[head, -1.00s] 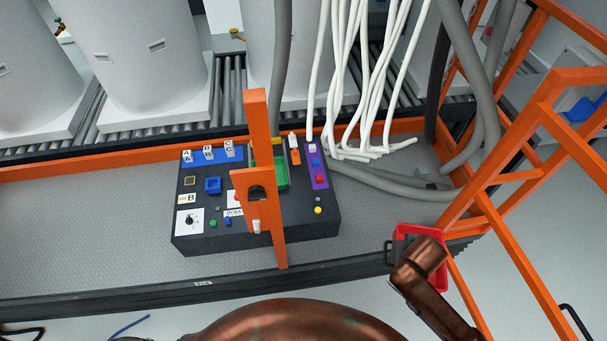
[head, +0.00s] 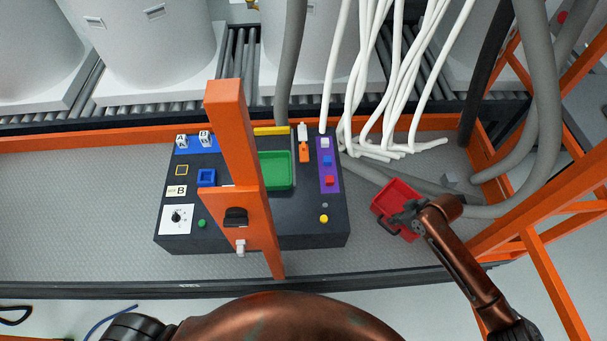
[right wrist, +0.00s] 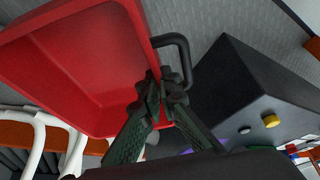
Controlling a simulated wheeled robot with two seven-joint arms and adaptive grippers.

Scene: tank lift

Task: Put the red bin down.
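The red bin (head: 391,199) is over the grey platform, just right of the dark control box, in the head view. It is open-topped and has a black handle. In the right wrist view the bin (right wrist: 95,70) fills the upper left, with its handle (right wrist: 186,55) at its side. My right gripper (head: 402,216) is at the bin's near side. I cannot tell whether the bin touches the platform. My left gripper is not in view.
The control box (head: 290,228) with buttons and a green tray stands close left of the bin. An orange post (head: 235,140) rises before it. White hoses (head: 400,90) and grey hoses (head: 540,90) lie behind and right. The platform's left side (head: 80,210) is clear.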

